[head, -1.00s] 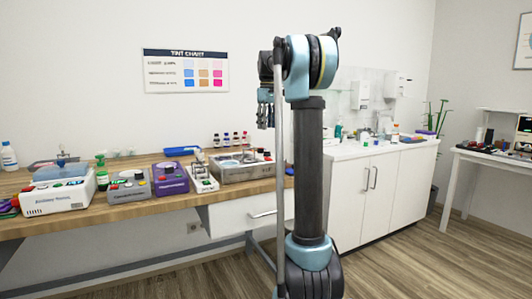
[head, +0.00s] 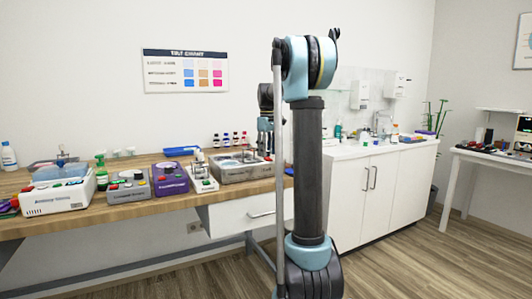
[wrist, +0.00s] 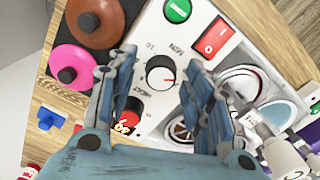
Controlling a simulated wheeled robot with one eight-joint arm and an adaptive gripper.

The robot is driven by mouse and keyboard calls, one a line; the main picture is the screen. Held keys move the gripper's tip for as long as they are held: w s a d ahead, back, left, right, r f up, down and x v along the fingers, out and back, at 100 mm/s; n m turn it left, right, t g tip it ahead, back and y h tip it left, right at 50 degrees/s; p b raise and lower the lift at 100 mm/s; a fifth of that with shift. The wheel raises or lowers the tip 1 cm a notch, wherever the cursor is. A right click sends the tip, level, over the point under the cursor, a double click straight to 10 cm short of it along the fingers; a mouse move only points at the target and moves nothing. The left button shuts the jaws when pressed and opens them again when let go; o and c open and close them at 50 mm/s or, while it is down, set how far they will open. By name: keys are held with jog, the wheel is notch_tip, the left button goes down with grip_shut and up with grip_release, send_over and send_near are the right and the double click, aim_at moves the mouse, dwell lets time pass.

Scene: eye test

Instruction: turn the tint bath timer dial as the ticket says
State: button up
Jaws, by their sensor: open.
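In the wrist view a timer dial (wrist: 160,73), a dark round knob with a pale rim and a red mark, lies between my fingertips on a pale panel (wrist: 155,45). "MIN" is printed beside it and "HEAT" near another, partly hidden control. My gripper (wrist: 160,66) is open around the dial; whether the fingers touch it I cannot tell. In the head view my gripper (head: 265,146) hangs over the right end of the metal tint bath (head: 232,175), partly hidden by my arm. I cannot make out a ticket.
A green button (wrist: 177,10) and a red switch (wrist: 213,38) sit close to the dial. In the head view several devices, including a purple one (head: 169,182), crowd the bench left of the bath. A tint chart (head: 186,71) hangs above.

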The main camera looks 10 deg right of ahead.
jog(key=c, duration=1.1)
jog(key=shift+m, duration=0.3)
jog(key=m, duration=1.4)
jog(key=shift+m, duration=0.4)
jog(key=shift+w+r+m, duration=0.1)
jog(key=shift+m, duration=2)
